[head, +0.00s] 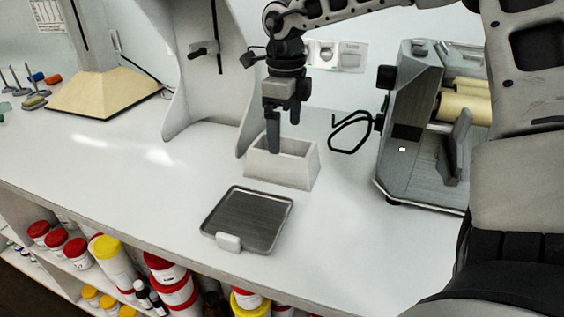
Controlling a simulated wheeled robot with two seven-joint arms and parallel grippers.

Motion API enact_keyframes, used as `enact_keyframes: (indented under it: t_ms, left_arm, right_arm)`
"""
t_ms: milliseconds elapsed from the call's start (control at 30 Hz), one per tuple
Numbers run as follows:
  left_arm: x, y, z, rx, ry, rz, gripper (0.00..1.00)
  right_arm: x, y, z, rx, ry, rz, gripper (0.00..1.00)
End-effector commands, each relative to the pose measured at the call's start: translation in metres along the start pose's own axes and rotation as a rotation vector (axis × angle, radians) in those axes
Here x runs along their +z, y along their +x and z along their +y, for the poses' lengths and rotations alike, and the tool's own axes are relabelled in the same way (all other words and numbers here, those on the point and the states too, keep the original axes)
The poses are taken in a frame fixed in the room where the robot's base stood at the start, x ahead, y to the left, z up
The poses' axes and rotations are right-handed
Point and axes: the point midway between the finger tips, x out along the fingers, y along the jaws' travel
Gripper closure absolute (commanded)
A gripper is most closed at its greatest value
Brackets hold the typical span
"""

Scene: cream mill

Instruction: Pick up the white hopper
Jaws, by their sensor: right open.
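The white hopper (283,174) is an open-topped box that stands upright on the white bench, in the middle of the head view. My right gripper (283,136) points straight down at the hopper and is open. Its nearer finger overlaps the hopper's rim and opening; I cannot tell whether it touches the wall or is inside. The other finger shows behind it, over the far side of the opening. The gripper hides part of the hopper's rim. My left gripper is not in view.
A dark-topped metal tray (247,220) lies just in front of the hopper. A grey roller mill (412,140) stands to the right, with a black crank handle (352,132) toward the hopper. A grey stand (207,80) is behind left. The bench is clear left of the tray.

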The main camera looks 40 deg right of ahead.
Motion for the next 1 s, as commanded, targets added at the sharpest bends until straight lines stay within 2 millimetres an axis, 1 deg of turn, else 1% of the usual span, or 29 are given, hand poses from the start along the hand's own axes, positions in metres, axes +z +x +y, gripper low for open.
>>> enact_keyframes:
  t_ms: [33,100,267,500,600,867,967,1000]
  left_arm:
    - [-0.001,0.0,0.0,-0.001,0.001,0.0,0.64]
    - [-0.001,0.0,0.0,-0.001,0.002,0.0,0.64]
    - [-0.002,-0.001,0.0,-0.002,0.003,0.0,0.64]
    - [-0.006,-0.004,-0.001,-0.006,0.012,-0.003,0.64]
    - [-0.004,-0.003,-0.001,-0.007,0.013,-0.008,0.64]
    - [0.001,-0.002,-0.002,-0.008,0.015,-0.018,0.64]
    - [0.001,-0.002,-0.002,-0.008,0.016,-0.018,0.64]
    - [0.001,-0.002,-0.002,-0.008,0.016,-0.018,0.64]
  right_arm:
    - [-0.001,0.007,0.0,0.002,-0.001,0.003,0.0]
    - [0.0,0.013,0.0,0.001,-0.001,0.001,0.0]
    - [0.0,0.022,0.001,0.002,0.0,0.002,0.0]
    - [0.003,0.057,0.004,0.002,0.0,0.002,0.0]
    - [0.003,0.066,0.004,0.002,0.001,0.001,0.0]
    - [0.004,0.069,0.004,0.001,0.0,-0.002,0.0]
    - [0.004,0.069,0.004,0.001,0.0,-0.002,0.25]
    - [0.004,0.069,0.004,0.001,0.0,-0.002,0.36]
